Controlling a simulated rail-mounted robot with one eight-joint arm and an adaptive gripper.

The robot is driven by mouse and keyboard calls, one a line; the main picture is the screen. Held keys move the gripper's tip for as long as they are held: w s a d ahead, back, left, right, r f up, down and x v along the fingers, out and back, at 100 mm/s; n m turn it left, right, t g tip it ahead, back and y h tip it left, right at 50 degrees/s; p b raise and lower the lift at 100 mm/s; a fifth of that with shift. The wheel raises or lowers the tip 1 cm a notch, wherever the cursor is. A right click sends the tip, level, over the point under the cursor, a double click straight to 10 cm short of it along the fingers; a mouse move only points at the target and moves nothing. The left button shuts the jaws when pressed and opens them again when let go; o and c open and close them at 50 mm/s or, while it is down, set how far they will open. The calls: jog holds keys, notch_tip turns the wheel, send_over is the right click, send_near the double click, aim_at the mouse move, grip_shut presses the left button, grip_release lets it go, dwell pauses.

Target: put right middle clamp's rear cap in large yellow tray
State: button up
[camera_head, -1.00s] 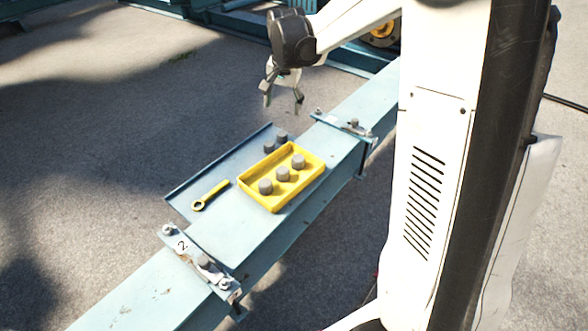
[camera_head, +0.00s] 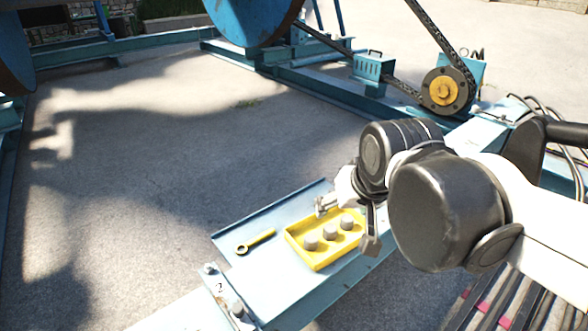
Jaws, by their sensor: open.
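The yellow tray (camera_head: 318,263) lies on the blue beam with three grey caps standing in it: a left one (camera_head: 310,243), a middle one (camera_head: 330,234) and a right one (camera_head: 347,222). My gripper (camera_head: 346,224) is open, its fingers pointing down around the right end of the tray. One finger is behind the tray and the other at its right side. I see nothing held between them, though the arm covers part of the space. The right clamp and any cap on it are hidden behind my arm.
A clamp marked 2 (camera_head: 227,297) with bolts stands on the beam in front. Reel frames and a chain drive (camera_head: 443,91) stand behind; the ground at left is open.

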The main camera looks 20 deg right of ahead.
jog(key=shift+n+t, duration=0.5)
jog(key=shift+n, duration=0.3)
jog(key=s, duration=0.1)
jog(key=s+a+f, duration=0.1)
jog(key=s, duration=0.1)
jog(key=s+f, duration=0.1)
jog(key=s, duration=0.1)
jog(key=shift+a, duration=0.15)
notch_tip(320, 180, up, 6)
jog(key=p, duration=0.6)
jog(key=shift+f, duration=0.15)
